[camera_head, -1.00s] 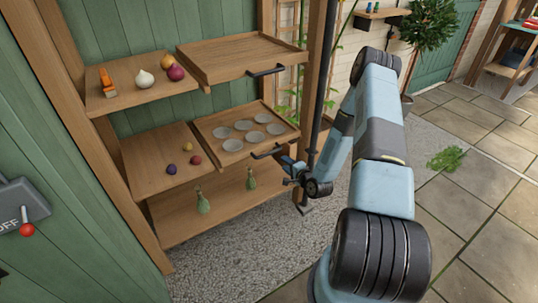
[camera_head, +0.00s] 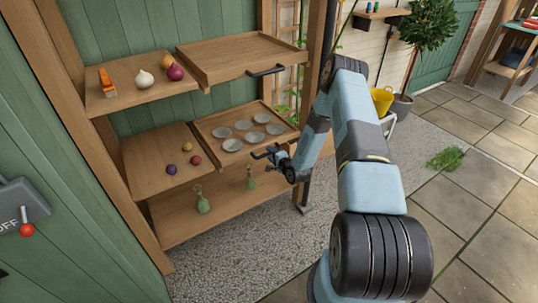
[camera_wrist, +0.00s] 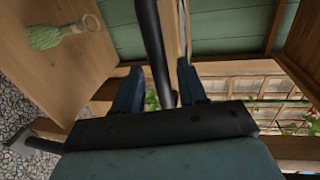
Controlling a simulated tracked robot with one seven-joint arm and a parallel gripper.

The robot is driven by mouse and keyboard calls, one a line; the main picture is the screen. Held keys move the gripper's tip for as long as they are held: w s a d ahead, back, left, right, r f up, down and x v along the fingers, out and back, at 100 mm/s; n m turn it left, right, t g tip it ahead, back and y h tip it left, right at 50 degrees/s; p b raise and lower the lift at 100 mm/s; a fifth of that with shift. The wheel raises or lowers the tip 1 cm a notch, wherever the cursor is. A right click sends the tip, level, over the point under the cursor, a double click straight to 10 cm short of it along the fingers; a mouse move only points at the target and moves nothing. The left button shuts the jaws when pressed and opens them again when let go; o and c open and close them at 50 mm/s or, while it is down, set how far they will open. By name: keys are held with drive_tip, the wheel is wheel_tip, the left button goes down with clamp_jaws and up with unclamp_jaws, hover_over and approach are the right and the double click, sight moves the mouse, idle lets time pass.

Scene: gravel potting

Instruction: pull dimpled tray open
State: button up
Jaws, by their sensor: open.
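The dimpled tray (camera_head: 212,120) is a wooden tray with several round grey dimples, on the right of the middle shelf. Its dark bar handle (camera_head: 258,155) is on its front edge. My gripper (camera_head: 277,156) is at that handle. In the wrist view my gripper's two blue fingers are apart, and the dark handle bar (camera_wrist: 153,40) runs between them. I cannot tell whether either finger touches it. The tray looks pushed in on its shelf. My gripper hides part of the handle.
Another wooden tray (camera_head: 240,52) with a dark handle is above. Gravel lies in front.

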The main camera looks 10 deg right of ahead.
drive_tip(key=shift+w+a+f, duration=0.1)
drive_tip(key=shift+w+a, duration=0.05)
drive_tip(key=shift+w, duration=0.35)
drive_tip(key=shift+c, duration=0.4)
clamp_jaws()
